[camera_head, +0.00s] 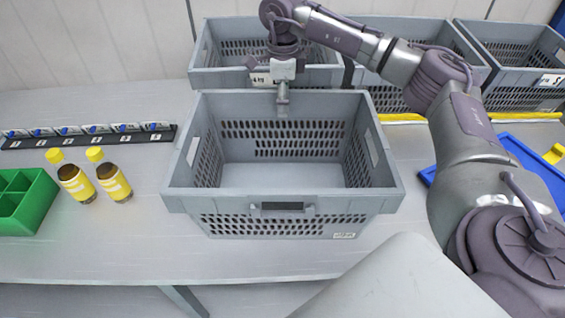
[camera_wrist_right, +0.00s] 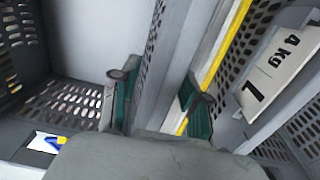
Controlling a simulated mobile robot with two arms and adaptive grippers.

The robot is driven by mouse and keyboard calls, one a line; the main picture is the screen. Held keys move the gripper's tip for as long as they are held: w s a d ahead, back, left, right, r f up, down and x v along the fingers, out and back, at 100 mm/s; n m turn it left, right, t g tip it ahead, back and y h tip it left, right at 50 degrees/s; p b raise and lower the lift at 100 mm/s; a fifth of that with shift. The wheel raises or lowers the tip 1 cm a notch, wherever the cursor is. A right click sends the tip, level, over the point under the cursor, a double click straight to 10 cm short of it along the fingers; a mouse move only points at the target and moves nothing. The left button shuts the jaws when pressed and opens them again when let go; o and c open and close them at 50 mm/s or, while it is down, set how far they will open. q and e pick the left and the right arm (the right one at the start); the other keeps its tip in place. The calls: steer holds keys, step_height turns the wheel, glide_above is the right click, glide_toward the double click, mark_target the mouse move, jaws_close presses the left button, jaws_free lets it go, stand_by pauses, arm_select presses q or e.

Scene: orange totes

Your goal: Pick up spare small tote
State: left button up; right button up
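A grey, empty open tote (camera_head: 285,208) with perforated walls stands upright on the table in the middle of the head view. My right gripper (camera_head: 282,98) reaches down at the middle of its far rim. In the right wrist view, the two green-padded fingers of the gripper (camera_wrist_right: 160,103) are spread apart. A grey perforated tote wall (camera_wrist_right: 160,50) runs between them, with gaps visible beside the fingers. The tote's floor (camera_wrist_right: 90,35) shows on the left there. My left gripper is not in view.
More grey totes (camera_head: 228,75) stand in a row behind; one carries a 4 kg label (camera_wrist_right: 285,62). On the left are two yellow-capped bottles (camera_head: 110,180), a green divided box (camera_head: 40,205) and a dark labelled rail (camera_head: 90,138). A blue tray (camera_head: 515,150) lies right.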

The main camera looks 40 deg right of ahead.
jaws_close()
steer(key=shift+r, duration=0.2)
